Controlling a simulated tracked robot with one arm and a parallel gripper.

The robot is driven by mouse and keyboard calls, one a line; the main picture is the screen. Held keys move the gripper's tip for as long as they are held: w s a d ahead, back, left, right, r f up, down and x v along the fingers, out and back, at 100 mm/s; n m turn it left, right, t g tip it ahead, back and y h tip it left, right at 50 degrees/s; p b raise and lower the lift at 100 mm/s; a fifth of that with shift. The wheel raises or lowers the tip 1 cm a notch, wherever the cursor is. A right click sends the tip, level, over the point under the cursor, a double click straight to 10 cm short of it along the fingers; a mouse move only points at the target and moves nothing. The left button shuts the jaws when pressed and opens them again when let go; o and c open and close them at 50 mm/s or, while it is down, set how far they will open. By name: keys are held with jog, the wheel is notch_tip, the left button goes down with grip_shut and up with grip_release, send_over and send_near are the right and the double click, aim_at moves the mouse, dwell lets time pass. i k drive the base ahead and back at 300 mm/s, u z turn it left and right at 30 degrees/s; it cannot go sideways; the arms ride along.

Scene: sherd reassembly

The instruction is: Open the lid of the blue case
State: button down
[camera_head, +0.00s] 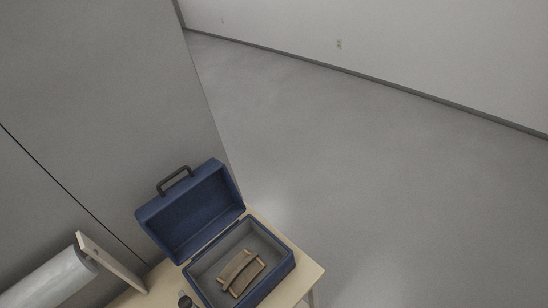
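The blue case (284,274) stands on a light wooden table near the bottom of the picture. Its lid (190,212) is open and tilted back to the upper left, with a dark handle (175,179) on its top edge. Inside the grey-lined case lies a curved tan-brown piece (240,272), which may be sherds or a holder. My gripper is not in the picture.
The table (308,276) has a bare corner at the right. Grey panels rise behind the case; the floor (390,190) to the right is clear.

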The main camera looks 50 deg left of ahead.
aim_at(184, 217)
jog(key=z, duration=1.1)
jog(key=i, duration=2.15)
jog(key=u, duration=3.4)
jog(key=i, duration=0.95)
jog(key=u, duration=0.15)
